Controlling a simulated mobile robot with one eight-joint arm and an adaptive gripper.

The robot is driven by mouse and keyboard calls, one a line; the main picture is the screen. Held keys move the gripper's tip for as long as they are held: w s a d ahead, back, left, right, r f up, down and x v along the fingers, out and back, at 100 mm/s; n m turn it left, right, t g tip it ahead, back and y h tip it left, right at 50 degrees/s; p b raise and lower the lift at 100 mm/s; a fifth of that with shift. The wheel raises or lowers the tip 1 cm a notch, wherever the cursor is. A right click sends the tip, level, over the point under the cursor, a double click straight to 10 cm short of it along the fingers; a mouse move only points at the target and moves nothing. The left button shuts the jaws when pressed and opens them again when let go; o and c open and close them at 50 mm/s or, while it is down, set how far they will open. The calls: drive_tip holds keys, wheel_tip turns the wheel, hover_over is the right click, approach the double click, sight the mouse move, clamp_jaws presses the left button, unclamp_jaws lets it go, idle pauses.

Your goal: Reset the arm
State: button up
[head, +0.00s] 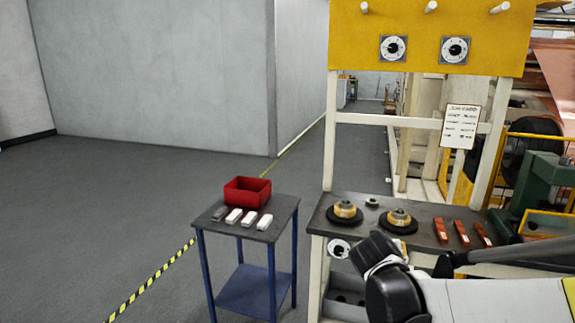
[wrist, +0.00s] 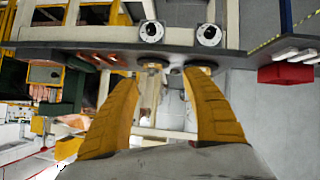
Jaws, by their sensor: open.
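My arm (head: 490,298) reaches in from the lower right of the head view, its dark joint in front of the workbench's front edge. I cannot make out the gripper fingers there. In the wrist view my gripper (wrist: 162,76) shows two yellow ribbed fingers spread apart. Nothing is between them but the background. The picture in the wrist view appears turned upside down, with the workbench edge beyond the fingertips.
The workbench (head: 365,217) holds two round yellow-and-dark parts (head: 345,212) and several orange-red blocks (head: 461,233). A blue-legged table (head: 218,229) carries a red bin (head: 247,191) and several small bars. Machinery (head: 545,165) stands at right. The left floor is clear.

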drive_tip(key=s+a+f+n+g+y, duration=0.1)
drive_tip(key=s+a+y, duration=0.1)
drive_tip(key=s, duration=1.1)
drive_tip(key=s+a+f+g+y, duration=0.1)
drive_tip(key=s+a+g+y, duration=0.1)
drive_tip(key=s, duration=1.2)
drive_tip(key=shift+a+n+y, duration=0.4)
drive_tip(key=shift+a+y, duration=0.1)
drive_tip(key=shift+a, duration=0.2)
drive_tip(key=shift+s, duration=0.1)
